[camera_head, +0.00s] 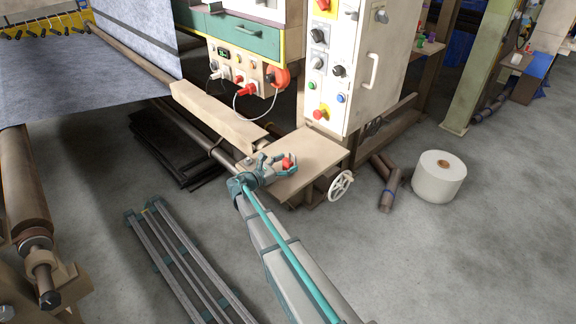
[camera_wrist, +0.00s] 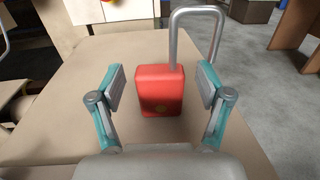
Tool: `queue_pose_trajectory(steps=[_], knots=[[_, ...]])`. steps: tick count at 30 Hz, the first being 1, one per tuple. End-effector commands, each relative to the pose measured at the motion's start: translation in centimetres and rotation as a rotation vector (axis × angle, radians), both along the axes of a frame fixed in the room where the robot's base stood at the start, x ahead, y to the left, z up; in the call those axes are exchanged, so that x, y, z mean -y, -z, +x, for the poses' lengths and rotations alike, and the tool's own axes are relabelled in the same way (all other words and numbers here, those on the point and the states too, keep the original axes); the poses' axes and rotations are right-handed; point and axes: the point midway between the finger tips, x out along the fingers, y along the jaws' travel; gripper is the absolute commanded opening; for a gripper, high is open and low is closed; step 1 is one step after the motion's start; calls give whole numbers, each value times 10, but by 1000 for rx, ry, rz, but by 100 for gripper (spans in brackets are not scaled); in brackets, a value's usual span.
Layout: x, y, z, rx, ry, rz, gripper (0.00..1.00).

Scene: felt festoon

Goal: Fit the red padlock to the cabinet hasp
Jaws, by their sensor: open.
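The red padlock (camera_wrist: 160,90) stands on the tan shelf (camera_wrist: 85,75) in the wrist view. Its grey shackle (camera_wrist: 197,12) rises from the right side of the body and looks open. In the head view the padlock (camera_head: 288,162) is a small red shape near my gripper (camera_head: 283,164). In the wrist view my gripper (camera_wrist: 161,92) is open, with one finger at each side of the padlock and a visible gap on both sides. The white control cabinet (camera_head: 350,65) stands behind the shelf in the head view. I cannot make out its hasp.
A white handwheel (camera_head: 341,185) sticks out at the shelf's right front. A white roll (camera_head: 439,176) and brown tubes (camera_head: 390,187) are on the floor to the right. A beige beam (camera_head: 215,115) runs left of the shelf.

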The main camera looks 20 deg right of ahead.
Motion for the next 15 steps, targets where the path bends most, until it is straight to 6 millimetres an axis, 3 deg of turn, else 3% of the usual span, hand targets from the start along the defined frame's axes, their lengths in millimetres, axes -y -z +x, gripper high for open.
queue_pose_trajectory(steps=[4,15], knots=[[-1,1,0,0,-1,0,74],[-1,0,0,0,-1,0,12]])
